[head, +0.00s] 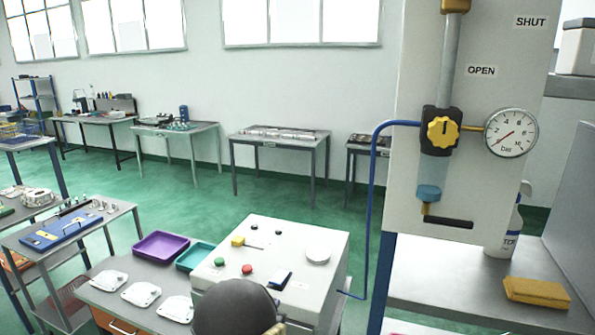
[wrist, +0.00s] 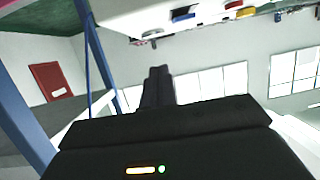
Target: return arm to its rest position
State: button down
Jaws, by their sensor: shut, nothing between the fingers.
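My gripper (wrist: 158,85) shows in the wrist view, its dark fingers together and nothing between them. It points toward open space in front of the wall and windows. In the head view, a dark rounded part at the bottom centre looks like part of my arm; the fingers cannot be made out there. It stands in front of the white control box (head: 315,274) and hides part of its front.
The control box carries red and green buttons and a yellow switch. A panel (head: 408,195) with a yellow valve knob (head: 443,131) and pressure gauge (head: 511,133) stands at right. Purple (head: 160,246) and teal trays lie left of the box.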

jog(key=s+d+r+n+g+y+b, duration=0.2)
jog(key=s+d+g+y+b, duration=0.3)
jog(key=s+d, duration=0.55)
jog(key=s+d+g, duration=0.3)
jog(key=s+d, duration=0.2)
jog(key=s, duration=0.4)
jog(key=s+d+n+g, duration=0.1)
jog(key=s+d+g, duration=0.2)
jog(key=s+d, duration=0.3)
jog(key=s, duration=0.3)
jog(key=shift+d+f+n+h, duration=0.2)
jog(key=shift+f+n+h, duration=0.1)
jog(key=shift+f+h, duration=0.1)
jog(key=shift+a+r, duration=0.1)
jog(key=shift+w, duration=0.15)
